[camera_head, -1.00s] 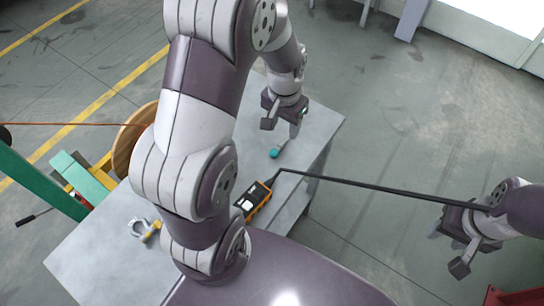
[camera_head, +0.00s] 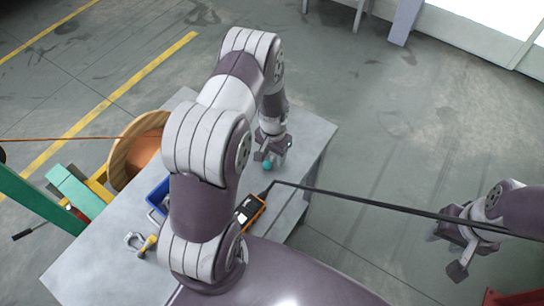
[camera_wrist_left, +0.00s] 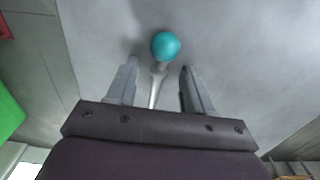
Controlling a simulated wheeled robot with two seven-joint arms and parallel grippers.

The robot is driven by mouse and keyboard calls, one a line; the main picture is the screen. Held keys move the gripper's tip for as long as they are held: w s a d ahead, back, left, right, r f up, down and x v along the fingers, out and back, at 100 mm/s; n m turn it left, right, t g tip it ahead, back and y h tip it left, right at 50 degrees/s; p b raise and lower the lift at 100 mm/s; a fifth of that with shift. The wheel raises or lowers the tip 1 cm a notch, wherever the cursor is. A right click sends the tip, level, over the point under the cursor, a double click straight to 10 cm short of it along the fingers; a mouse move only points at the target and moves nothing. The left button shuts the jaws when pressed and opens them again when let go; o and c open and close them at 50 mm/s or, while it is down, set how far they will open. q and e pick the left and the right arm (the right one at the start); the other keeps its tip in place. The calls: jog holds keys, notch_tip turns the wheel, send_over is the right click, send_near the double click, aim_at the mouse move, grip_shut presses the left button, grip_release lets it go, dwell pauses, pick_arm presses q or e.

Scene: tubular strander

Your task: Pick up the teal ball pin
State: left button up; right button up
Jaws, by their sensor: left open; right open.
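The teal ball pin lies on the grey table; its teal ball (camera_head: 268,165) shows just below my left gripper in the head view. In the left wrist view the teal ball (camera_wrist_left: 165,45) is just beyond the fingertips, and its pale metal shank runs back between the fingers. My left gripper (camera_head: 270,155) is open, with one finger on each side of the shank in the left wrist view (camera_wrist_left: 160,80), touching neither side. My right gripper (camera_head: 450,253) is open and empty, off the table at the right.
On the table (camera_head: 98,258) are an orange-and-black meter (camera_head: 250,210), a blue bin (camera_head: 158,194) partly hidden by my arm, and a shackle with a yellow pin (camera_head: 138,243). A wooden reel (camera_head: 125,165) stands at the left. A dark bar (camera_head: 380,205) crosses the right side.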

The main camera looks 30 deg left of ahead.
pick_arm(q)
jog(key=shift+w+f, duration=0.1)
jog(key=shift+w, duration=0.05)
grip_shut()
